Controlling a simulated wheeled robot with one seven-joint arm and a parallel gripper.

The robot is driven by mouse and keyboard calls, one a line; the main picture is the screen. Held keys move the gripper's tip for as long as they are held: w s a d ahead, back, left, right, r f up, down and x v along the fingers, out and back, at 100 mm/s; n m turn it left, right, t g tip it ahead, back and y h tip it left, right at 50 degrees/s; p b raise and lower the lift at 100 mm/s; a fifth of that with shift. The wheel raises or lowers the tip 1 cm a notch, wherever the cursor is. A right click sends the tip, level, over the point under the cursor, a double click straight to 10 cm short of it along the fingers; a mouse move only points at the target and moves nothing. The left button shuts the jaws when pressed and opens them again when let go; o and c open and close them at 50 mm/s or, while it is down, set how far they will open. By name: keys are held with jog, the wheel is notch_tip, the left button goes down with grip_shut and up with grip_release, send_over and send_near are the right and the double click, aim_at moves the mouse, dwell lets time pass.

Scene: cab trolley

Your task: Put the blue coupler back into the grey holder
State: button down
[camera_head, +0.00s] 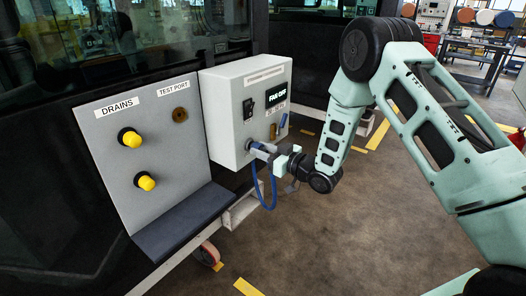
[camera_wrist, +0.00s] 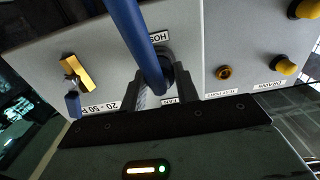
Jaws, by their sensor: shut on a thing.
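My gripper (camera_head: 272,153) is at the lower front of the grey control box in the head view, shut on the blue coupler (camera_head: 258,147). In the wrist view the fingers (camera_wrist: 158,90) stand on both sides of the coupler, which is largely hidden by its blue hose (camera_wrist: 132,30). The hose (camera_head: 256,185) hangs in a loop below the gripper in the head view. The coupler's front end is close to the box face by the HOSE label. A dark round part shows behind the hose there; I cannot tell whether the coupler sits in the grey holder.
The control box (camera_head: 228,120) carries a switch, a FAN OFF display and a brass valve (camera_wrist: 76,72) with a blue handle. To its left, a grey panel (camera_head: 120,105) has two yellow knobs and a test port above a dark ledge (camera_head: 185,222). Open floor lies right.

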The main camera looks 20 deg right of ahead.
jog(key=shift+w+a, duration=0.3)
jog(key=shift+w, duration=0.1)
jog(key=c, duration=1)
grip_release()
jog(key=shift+o, duration=0.2)
jog(key=shift+s+d, duration=0.1)
jog(key=shift+s+d, duration=0.25)
jog(key=shift+s, duration=0.05)
jog(key=b+v, duration=0.2)
jog(key=v, duration=1.4)
jog(key=shift+s, duration=0.2)
jog(key=shift+d, duration=0.1)
jog(key=o, duration=1)
jog(key=shift+c, duration=0.2)
